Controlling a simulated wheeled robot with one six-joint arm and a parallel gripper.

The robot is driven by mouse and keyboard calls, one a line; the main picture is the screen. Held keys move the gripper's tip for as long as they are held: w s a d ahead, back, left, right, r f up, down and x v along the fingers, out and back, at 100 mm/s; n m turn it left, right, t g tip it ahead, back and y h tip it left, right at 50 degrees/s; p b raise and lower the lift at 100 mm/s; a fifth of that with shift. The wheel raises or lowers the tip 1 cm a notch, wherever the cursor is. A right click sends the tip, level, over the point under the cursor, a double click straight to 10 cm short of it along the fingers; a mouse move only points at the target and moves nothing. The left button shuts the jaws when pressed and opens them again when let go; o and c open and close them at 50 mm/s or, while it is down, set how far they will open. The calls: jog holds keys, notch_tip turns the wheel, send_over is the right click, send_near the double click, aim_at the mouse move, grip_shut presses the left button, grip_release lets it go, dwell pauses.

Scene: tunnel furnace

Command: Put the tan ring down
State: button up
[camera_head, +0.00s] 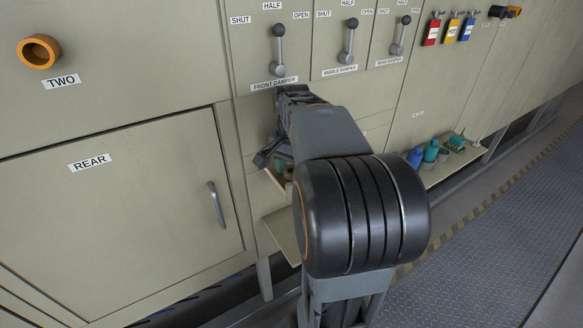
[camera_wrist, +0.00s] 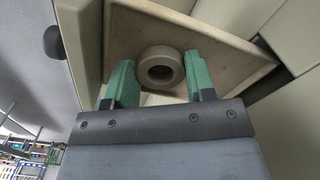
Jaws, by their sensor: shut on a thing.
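The tan ring (camera_wrist: 160,52) shows in the wrist view between the two green fingers of my gripper (camera_wrist: 162,75). My gripper is shut on it, one finger at each side, and the ring's round hole faces the camera. Behind the ring is a pale tan board with a raised edge (camera_wrist: 232,62). I cannot tell whether the ring touches this board. In the head view my arm reaches to the cabinet front below the FRONT DAMPER label, and my gripper (camera_head: 270,158) is partly hidden by it. The ring is not clear in that view.
A pale ledge (camera_head: 283,238) juts out below my gripper. A shelf (camera_head: 436,178) at right holds blue and teal bottles (camera_head: 415,158). Damper levers (camera_head: 279,50) stick out above. An orange ring (camera_head: 39,51) sits above the TWO label. A door handle (camera_head: 216,205) projects at left.

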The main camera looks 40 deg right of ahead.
jog(key=o, duration=0.6)
jog(key=shift+o, duration=0.2)
notch_tip(320, 180, up, 8)
jog(key=shift+p, duration=0.35)
jog(key=shift+f, duration=0.1)
